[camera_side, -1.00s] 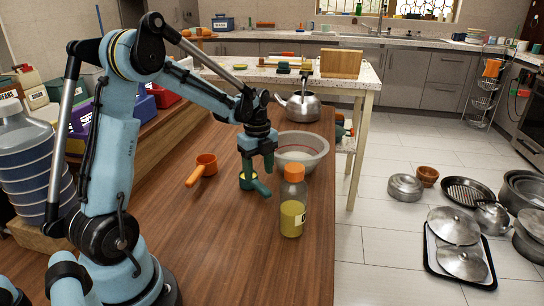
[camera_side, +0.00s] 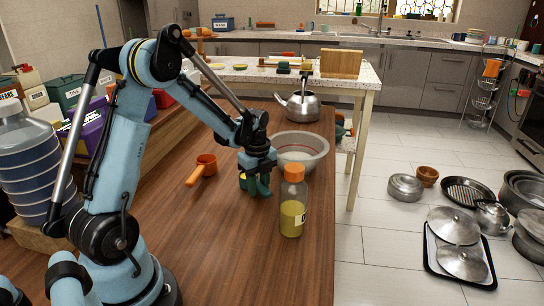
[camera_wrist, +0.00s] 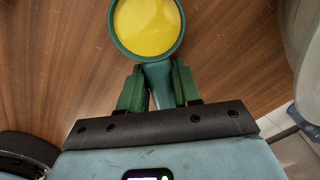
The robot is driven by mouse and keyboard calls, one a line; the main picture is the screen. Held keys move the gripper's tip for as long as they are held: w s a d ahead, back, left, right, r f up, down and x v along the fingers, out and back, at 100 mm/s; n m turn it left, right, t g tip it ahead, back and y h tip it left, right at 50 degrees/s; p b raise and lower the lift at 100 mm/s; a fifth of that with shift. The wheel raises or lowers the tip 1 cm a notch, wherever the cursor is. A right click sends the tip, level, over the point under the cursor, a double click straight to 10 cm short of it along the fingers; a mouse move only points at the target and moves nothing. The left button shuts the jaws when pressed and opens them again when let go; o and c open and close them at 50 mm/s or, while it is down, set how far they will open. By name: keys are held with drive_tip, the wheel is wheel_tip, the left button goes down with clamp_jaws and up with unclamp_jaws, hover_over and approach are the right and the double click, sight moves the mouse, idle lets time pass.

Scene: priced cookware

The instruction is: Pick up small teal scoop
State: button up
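The small teal scoop (camera_wrist: 113,40) has a round bowl, yellow inside, and a short teal handle (camera_wrist: 158,80). In the side view the scoop (camera_side: 243,184) is low at the wooden table, left of the clear bottle, partly hidden by my gripper (camera_side: 259,186). In the wrist view my gripper (camera_wrist: 158,88) has one finger on each side of the handle, close to it, with the bowl beyond the fingertips. I cannot tell whether both fingers press on the handle.
An orange scoop (camera_side: 201,170) lies to the left on the wooden table (camera_side: 215,250). An orange-capped bottle (camera_side: 292,215) stands close on the right. A grey bowl (camera_side: 318,150) is just behind, and a kettle (camera_side: 303,106) stands further back. The front of the table is clear.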

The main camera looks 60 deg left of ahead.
sight(258, 183)
clamp_jaws()
drive_tip(key=shift+r, duration=0.25)
drive_tip(key=shift+r, duration=4.7)
drive_tip(key=shift+r, duration=0.1)
drive_tip(key=w+r+m, duration=0.1)
drive_tip(key=w+m, duration=0.2)
drive_tip(key=w, duration=0.5)
drive_tip(key=w+d+r+m, duration=0.1)
drive_tip(key=w+r+m, duration=0.1)
drive_tip(key=w, duration=0.5)
drive_tip(key=shift+w+d+r+m, duration=0.2)
drive_tip(key=shift+w+m, duration=0.15)
drive_tip(key=shift+m, duration=0.15)
